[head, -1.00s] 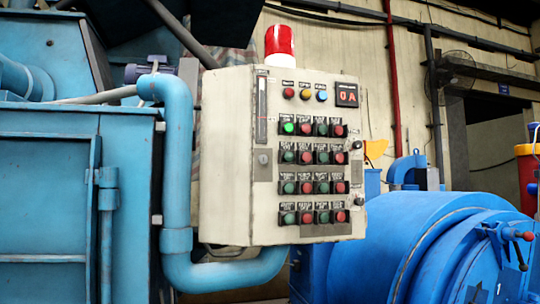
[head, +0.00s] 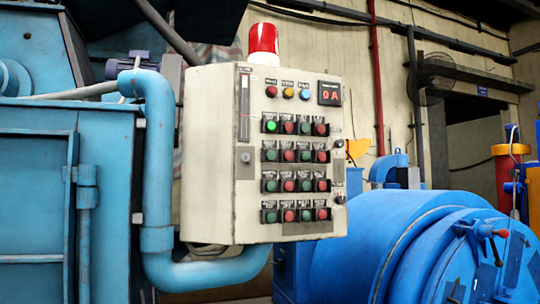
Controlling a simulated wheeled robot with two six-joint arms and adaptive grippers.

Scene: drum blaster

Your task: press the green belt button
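The cream control box (head: 285,225) is in the head view, left of centre, with its button face turned a little to the right. The face carries rows of green and red buttons. The top-left green button (head: 270,126) looks brighter than the others, as if lit. Other green buttons sit lower, such as one in the second row (head: 270,155). The labels are too small to read, so I cannot tell which green button is the belt button. Neither of my grippers is in view.
A red beacon (head: 263,40) stands on the box. A small red display (head: 330,92) is at its upper right. A light-blue pipe (head: 158,165) runs close along the box's left side and beneath it. A large blue drum (head: 375,235) stands at the lower right.

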